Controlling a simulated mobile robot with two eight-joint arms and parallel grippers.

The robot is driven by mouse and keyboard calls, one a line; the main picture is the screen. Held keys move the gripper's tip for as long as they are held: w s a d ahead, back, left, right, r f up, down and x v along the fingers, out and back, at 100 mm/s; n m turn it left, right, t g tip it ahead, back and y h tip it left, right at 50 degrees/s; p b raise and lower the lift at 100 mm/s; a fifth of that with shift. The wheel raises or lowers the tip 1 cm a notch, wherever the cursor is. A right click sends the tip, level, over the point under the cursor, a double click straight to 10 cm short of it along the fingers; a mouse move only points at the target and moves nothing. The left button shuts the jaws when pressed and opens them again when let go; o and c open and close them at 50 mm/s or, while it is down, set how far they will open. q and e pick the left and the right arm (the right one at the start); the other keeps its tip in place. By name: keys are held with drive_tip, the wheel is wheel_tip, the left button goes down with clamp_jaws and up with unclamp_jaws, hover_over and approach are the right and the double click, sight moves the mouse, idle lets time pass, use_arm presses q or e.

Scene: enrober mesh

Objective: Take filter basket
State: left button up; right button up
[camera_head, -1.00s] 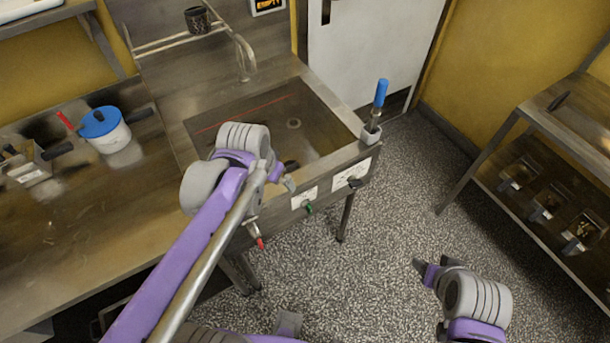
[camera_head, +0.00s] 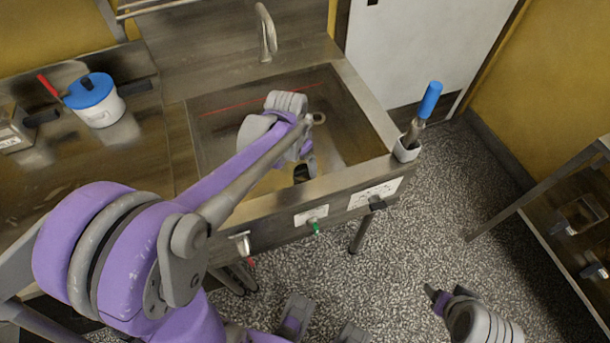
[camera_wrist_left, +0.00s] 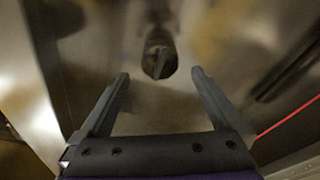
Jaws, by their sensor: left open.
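My left gripper (camera_head: 304,170) reaches over the sink basin, and its dark fingers are partly hidden by my wrist in the head view. In the left wrist view its two fingers (camera_wrist_left: 160,88) are spread apart with nothing between them. Beyond the fingertips is a dark round opening or cup-like thing (camera_wrist_left: 159,55) with an upright bar in it; I cannot tell whether it is the filter basket or the drain. No filter basket can be made out for certain in the head view. My right gripper (camera_head: 434,294) shows only as a small dark tip at lower right.
The steel sink (camera_head: 225,130) has a front rim with valves. A blue-handled brush (camera_head: 429,100) stands in a holder at its right corner. A white pot with a blue lid (camera_head: 97,100) is on the left counter. A tap (camera_head: 266,35) rises behind the basin.

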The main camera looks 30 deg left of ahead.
sight(303, 171)
use_arm(q)
drive_tip(key=shift+f, duration=0.9)
drive_tip(key=shift+w+d+f+b, duration=0.1)
drive_tip(key=shift+w+f+b, duration=0.1)
drive_tip(key=shift+f, duration=0.7)
drive_tip(key=shift+w+f+b, duration=0.1)
drive_tip(key=shift+w+f, duration=0.05)
drive_tip(key=shift+f, duration=0.75)
drive_tip(key=shift+w+d+f+b, duration=0.1)
drive_tip(key=shift+w+f, duration=0.1)
drive_tip(key=shift+f, duration=0.7)
drive_tip(key=c, duration=1.4)
drive_tip(key=shift+r, duration=0.15)
